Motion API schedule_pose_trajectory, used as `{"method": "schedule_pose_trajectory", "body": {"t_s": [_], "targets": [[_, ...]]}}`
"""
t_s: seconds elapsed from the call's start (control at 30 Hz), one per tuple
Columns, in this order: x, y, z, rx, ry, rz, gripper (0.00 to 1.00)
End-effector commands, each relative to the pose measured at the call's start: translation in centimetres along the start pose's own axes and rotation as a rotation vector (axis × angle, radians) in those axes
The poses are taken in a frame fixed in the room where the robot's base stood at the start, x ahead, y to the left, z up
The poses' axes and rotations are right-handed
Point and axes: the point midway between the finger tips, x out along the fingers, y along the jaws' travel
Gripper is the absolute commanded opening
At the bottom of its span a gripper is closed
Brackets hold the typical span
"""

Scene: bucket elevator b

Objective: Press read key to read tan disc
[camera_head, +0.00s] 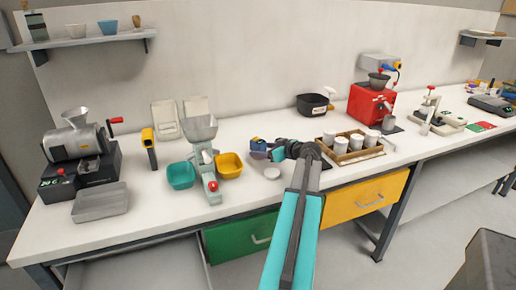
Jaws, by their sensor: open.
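My arm reaches from the bottom middle over the counter (120,222). My gripper (264,154) is at its far end, pointing left, open, with its fingers small and hard to make out. A small blue device (257,144) sits right by the fingertips. I cannot tell whether they touch it, nor pick out a read key on it. A pale round disc or dish (272,173) lies on the counter just in front of the gripper. I cannot make out a tan disc; the gripper and wrist hide part of this spot.
To the left are a yellow bowl (230,165), a teal bowl (181,175) and a grey hopper machine (202,134). To the right, a wooden tray (345,156) of white cups stands close to my wrist. A red grinder (370,104) is behind.

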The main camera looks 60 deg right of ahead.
Motion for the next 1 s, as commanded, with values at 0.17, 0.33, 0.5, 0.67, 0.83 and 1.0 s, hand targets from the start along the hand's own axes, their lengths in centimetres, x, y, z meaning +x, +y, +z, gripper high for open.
{"method": "schedule_pose_trajectory", "body": {"t_s": [0.17,0.33,0.5,0.67,0.83,1.0], "targets": [[1.8,0.1,-0.1,0.000,0.000,0.000,0.69],[2.1,0.1,0.0,0.001,0.000,0.000,0.69],[2.0,0.1,0.0,0.001,0.000,0.001,0.69],[2.0,0.1,0.0,0.001,0.000,0.001,0.69],[2.0,0.1,0.0,0.001,0.000,0.001,0.60],[2.0,0.1,0.0,0.001,0.000,0.002,0.31]]}}
